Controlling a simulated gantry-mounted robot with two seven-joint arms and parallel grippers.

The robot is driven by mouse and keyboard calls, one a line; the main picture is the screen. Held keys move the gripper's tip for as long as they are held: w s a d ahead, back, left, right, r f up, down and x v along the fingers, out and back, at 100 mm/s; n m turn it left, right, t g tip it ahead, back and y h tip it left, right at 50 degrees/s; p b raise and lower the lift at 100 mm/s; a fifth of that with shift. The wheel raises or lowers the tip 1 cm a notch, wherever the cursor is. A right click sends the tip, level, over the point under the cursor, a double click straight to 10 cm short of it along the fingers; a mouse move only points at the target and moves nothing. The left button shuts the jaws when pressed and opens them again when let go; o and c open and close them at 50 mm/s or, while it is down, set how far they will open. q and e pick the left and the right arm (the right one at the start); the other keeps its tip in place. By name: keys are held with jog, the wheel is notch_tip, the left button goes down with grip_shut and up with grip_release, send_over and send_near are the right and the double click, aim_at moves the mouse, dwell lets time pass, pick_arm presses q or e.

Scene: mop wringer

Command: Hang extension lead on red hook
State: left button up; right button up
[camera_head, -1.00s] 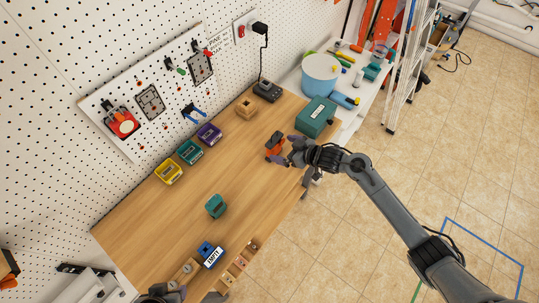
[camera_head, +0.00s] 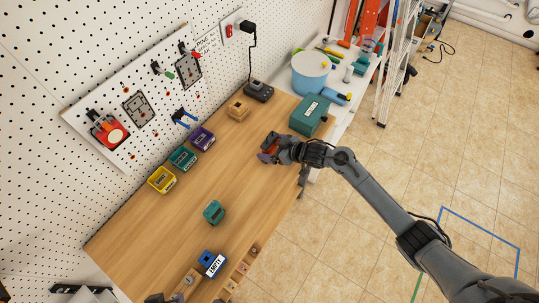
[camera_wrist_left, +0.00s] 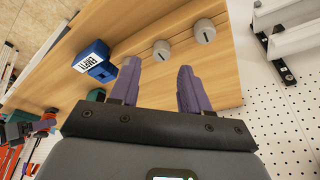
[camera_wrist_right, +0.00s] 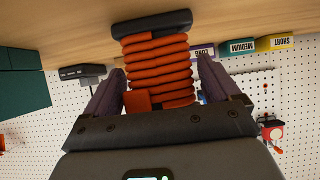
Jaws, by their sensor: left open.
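The extension lead is an orange coil (camera_wrist_right: 158,70) with a black end piece, on the wooden bench; it also shows as a small orange-red shape in the head view (camera_head: 270,146). My right gripper (camera_wrist_right: 161,65) is around the coil, one purple finger on each side, and looks open, with a narrow gap at the right finger. In the head view my right gripper (camera_head: 268,152) hides part of the lead. My left gripper (camera_wrist_left: 157,70) is open and empty over the bench's near end. I cannot single out the red hook among the small red parts on the pegboard.
A green box (camera_head: 309,117) stands close behind my right gripper. Yellow (camera_head: 162,180), teal (camera_head: 183,158) and purple (camera_head: 202,138) bins line the wall. A tool panel (camera_head: 140,108) hangs above. A blue "EMPTY" bin (camera_wrist_left: 97,62) is near my left gripper. The bench middle is mostly clear.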

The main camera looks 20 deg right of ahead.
jog(key=shift+c, duration=0.7)
pick_arm(q)
jog(key=shift+r, duration=0.1)
pick_arm(e)
jog(key=shift+r, duration=0.15)
pick_arm(q)
jog(key=shift+r, duration=0.15)
pick_arm(e)
jog(key=shift+r, duration=0.1)
pick_arm(q)
jog(key=shift+d+r+p, duration=0.1)
jog(key=shift+r+p, duration=0.95)
jog(key=shift+p, duration=0.25)
pick_arm(e)
jog(key=shift+r, duration=1.05)
